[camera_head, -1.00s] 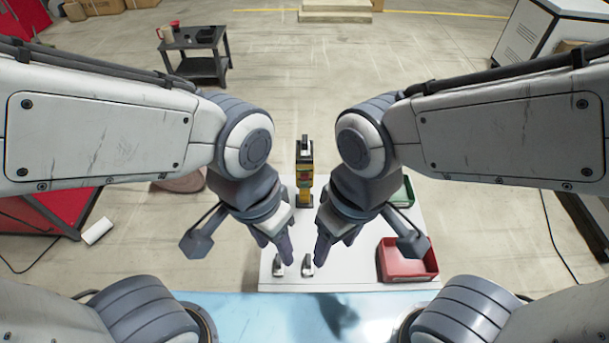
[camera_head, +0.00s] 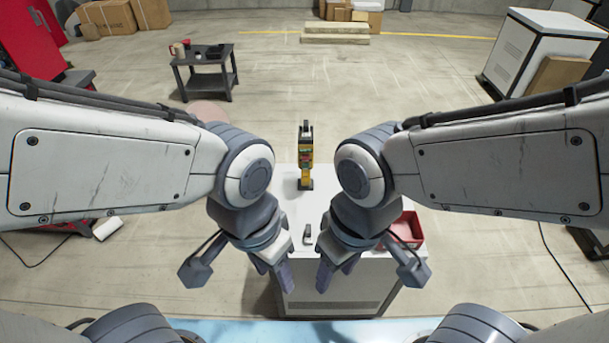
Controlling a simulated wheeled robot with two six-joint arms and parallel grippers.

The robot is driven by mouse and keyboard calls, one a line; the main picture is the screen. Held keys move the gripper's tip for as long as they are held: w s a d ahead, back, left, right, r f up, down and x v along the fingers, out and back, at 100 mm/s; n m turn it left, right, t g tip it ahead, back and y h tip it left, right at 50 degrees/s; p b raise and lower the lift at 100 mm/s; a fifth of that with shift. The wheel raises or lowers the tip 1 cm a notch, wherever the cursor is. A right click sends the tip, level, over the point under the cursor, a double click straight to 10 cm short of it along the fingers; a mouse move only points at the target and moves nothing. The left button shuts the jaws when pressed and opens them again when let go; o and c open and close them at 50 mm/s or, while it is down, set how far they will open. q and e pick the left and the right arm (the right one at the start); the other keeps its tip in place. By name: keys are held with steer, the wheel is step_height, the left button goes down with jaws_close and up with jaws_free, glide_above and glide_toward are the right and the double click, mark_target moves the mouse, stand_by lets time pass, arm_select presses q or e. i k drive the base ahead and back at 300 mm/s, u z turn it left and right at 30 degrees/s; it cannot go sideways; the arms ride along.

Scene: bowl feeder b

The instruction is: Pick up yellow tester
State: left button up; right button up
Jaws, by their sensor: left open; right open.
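The yellow tester (camera_head: 305,160), with a black top and dark base, stands upright on the white table (camera_head: 350,258), near its far edge. My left gripper (camera_head: 287,277) is open and empty, lower in the picture and left of the tester. My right gripper (camera_head: 323,277) is open and empty, lower and right of the tester. Both grippers are apart from the tester, over the near side of the table.
A small metallic part (camera_head: 307,234) lies on the table between the grippers. A red bin (camera_head: 409,230) sits at the table's right, partly behind my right arm. A dark cart (camera_head: 205,72) stands on the floor further back.

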mark_target(304, 146)
steer(key=z, duration=0.35)
steer(key=i, duration=0.95)
steer(key=u, duration=0.35)
